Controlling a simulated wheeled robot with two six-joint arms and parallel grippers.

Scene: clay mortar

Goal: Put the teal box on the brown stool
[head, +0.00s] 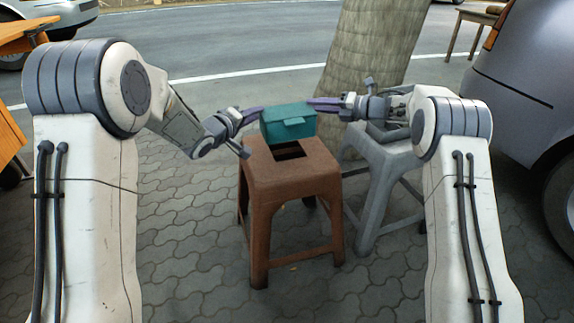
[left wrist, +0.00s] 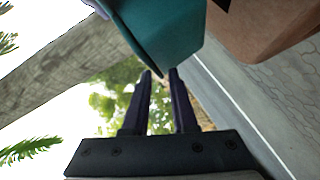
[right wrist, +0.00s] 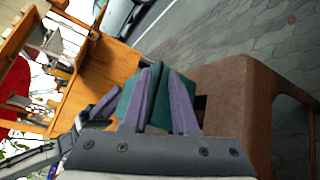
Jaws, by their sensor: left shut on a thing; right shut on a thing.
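The teal box (head: 288,121), lid shut and roughly level, is at the far part of the brown stool's top (head: 290,178). I cannot tell whether its underside touches the stool. My left gripper (head: 258,112) is shut on the box's left end. The left wrist view shows the box (left wrist: 165,30) at its fingertips (left wrist: 160,74). My right gripper (head: 314,104) is shut on the right end. In the right wrist view its purple fingers (right wrist: 162,75) have the teal box (right wrist: 130,100) between them. A dark slot in the stool's top shows in front of the box.
A grey stool (head: 375,185) stands just behind and right of the brown one, under my right arm. A tree trunk (head: 372,55) rises behind. A grey car (head: 525,80) is at the right. Orange wooden furniture (head: 25,35) is at the left. Paving in front is clear.

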